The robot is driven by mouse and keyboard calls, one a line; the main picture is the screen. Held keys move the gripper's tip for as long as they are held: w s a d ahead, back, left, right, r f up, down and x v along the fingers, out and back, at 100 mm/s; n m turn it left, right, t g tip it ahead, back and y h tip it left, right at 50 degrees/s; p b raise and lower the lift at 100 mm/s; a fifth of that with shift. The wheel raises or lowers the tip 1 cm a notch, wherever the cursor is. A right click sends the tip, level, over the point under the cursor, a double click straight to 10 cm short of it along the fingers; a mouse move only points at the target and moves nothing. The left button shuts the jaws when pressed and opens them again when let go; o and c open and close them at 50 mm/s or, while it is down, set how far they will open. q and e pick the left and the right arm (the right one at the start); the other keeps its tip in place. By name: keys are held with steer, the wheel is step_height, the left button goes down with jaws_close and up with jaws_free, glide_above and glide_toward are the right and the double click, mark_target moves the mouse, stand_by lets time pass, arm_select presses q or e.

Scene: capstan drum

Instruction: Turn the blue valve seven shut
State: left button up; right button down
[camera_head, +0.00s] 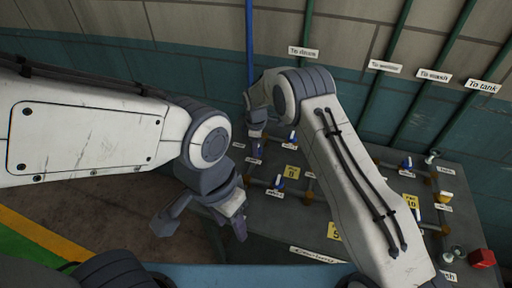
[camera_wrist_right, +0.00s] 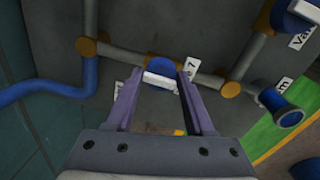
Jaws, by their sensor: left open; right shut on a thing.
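The blue valve seven (camera_wrist_right: 162,65) sits on a grey pipe in the right wrist view, with a label ending in 7 (camera_wrist_right: 190,70) beside it. Its white handle (camera_wrist_right: 158,80) lies between the two fingers of my right gripper (camera_wrist_right: 158,88), which is shut on it. The handle looks roughly in line with the pipe. In the head view my right gripper (camera_head: 256,126) is at the panel's far left edge, and the valve there is hidden by it. My left gripper (camera_head: 202,222) is open and empty, in front of the panel's left side.
The grey panel (camera_head: 340,190) carries several other blue valves, pipes and yellow number plates. A blue pipe (camera_head: 249,45) and several green pipes rise behind it. A red block (camera_head: 482,258) is at the right edge. A flanged blue pipe end (camera_wrist_right: 290,118) is right of my right gripper.

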steer(key=m+b, duration=0.2)
steer(key=m, duration=0.1)
steer(key=shift+a+f+b, duration=0.1)
steer(key=shift+f+b, duration=0.05)
steer(key=shift+b, duration=0.15)
steer(key=m+b, duration=0.2)
steer(key=m, duration=0.3)
steer(key=shift+h, duration=0.3)
steer(key=m+b, duration=0.1)
steer(key=m, duration=0.3)
steer(key=shift+w+a+m+g, duration=0.1)
steer(key=shift+m+g, duration=0.2)
steer(key=m, duration=0.4)
steer(key=shift+r+m+b, duration=0.2)
steer(key=shift+m+b, duration=0.1)
steer(key=shift+m, duration=0.4)
steer(key=shift+c, duration=1.5)
jaws_free()
